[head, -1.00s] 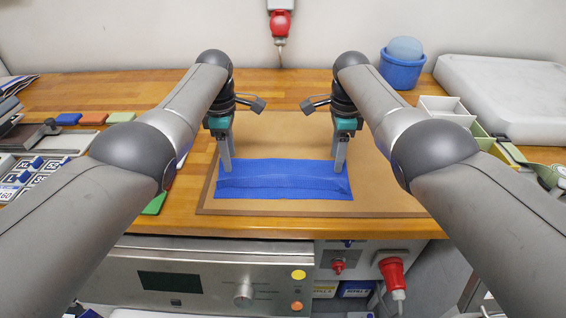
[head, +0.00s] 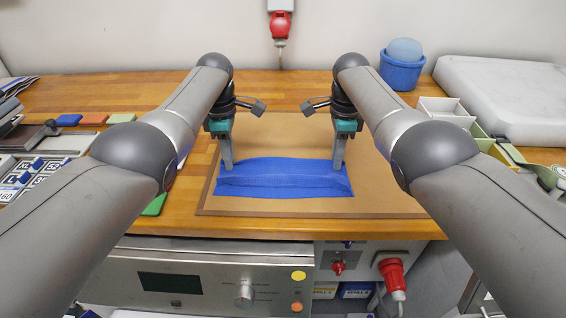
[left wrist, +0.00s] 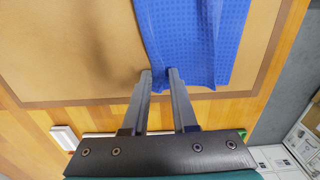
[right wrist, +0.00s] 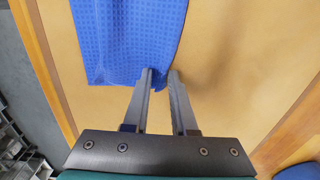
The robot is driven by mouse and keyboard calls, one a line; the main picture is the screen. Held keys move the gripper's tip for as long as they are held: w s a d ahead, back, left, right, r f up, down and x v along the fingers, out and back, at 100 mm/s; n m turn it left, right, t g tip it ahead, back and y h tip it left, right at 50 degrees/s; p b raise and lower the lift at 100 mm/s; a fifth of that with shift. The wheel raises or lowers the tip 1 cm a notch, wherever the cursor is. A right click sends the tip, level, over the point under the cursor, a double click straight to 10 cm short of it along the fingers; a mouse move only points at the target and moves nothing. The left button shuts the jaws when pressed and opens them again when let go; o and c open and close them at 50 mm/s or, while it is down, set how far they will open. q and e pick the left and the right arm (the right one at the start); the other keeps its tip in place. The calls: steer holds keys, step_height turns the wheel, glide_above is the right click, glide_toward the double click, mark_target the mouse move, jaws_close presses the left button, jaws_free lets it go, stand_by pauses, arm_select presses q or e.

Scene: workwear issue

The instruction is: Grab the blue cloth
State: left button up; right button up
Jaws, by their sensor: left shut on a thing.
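The blue cloth (head: 285,180) lies spread on the brown board, a wide strip with a crease along it. My left gripper (head: 228,168) is shut on its left end near the back corner; the left wrist view shows the cloth (left wrist: 200,40) running between the fingertips (left wrist: 160,74). My right gripper (head: 338,168) is at the right end near the back corner. In the right wrist view a bit of the cloth (right wrist: 130,40) sits between its close-set fingertips (right wrist: 161,74). Both grippers point down.
The brown board (head: 385,195) has bare room right of and behind the cloth. Coloured pieces (head: 95,119) and labelled tiles (head: 30,180) lie at left. A blue tub (head: 401,72) and a white box (head: 445,108) stand at right. The bench's front edge is close.

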arm_select(q)
steer(key=shift+f, duration=0.15)
jaws_close()
arm_select(e)
steer(key=shift+f, duration=0.1)
jaws_close()
arm_select(q)
steer(key=shift+s, duration=0.1)
arm_select(e)
steer(key=shift+s, duration=0.1)
